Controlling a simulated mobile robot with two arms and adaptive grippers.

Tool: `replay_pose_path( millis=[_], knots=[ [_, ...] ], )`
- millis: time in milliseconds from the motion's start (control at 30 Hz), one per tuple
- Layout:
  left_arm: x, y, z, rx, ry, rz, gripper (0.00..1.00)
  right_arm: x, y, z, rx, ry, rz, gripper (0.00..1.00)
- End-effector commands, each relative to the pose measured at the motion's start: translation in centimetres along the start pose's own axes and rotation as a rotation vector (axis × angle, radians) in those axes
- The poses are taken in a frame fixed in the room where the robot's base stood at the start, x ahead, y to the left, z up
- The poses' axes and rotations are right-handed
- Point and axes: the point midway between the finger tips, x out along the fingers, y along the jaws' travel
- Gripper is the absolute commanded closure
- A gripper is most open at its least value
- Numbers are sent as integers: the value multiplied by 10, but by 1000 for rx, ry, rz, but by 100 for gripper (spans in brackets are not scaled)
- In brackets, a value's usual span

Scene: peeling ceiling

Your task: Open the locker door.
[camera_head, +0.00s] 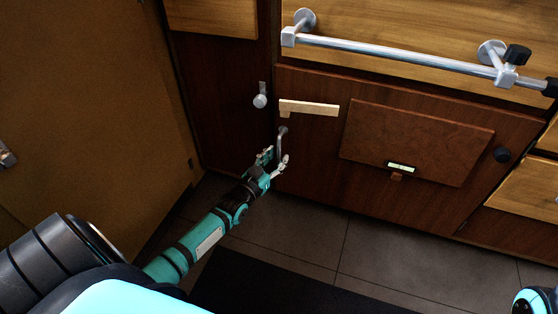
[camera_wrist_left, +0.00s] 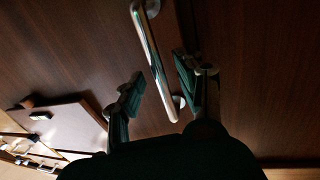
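The locker door (camera_head: 312,165) is a dark wood panel below the metal rail, and it looks closed. A slim metal handle (camera_head: 281,140) stands upright near its left edge. My left gripper (camera_head: 275,156) is at the lower part of this handle with its fingers spread. In the left wrist view, the bar of the handle (camera_wrist_left: 155,62) runs between the two open fingers of the gripper (camera_wrist_left: 158,88), with gaps visible on both sides. Contact cannot be made out. My right gripper is not in view.
A metal rail (camera_head: 390,54) crosses above the door. A pale wood strip (camera_head: 309,108) and a brown panel with a small lit display (camera_head: 401,167) are on the door front. A round knob (camera_head: 260,100) is to the left.

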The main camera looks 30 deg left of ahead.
Motion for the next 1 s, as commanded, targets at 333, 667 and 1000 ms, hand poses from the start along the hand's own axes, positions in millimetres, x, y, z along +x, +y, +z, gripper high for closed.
replay_pose_path(
  millis=[333, 667, 1000],
  knots=[
    [19, 0, 0, 0, -1, 0, 64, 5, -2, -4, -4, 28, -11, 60],
    [19, 0, 0, 0, 0, 0, 86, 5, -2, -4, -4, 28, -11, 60],
    [18, 0, 0, 0, 0, 0, 100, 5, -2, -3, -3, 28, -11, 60]
  ],
)
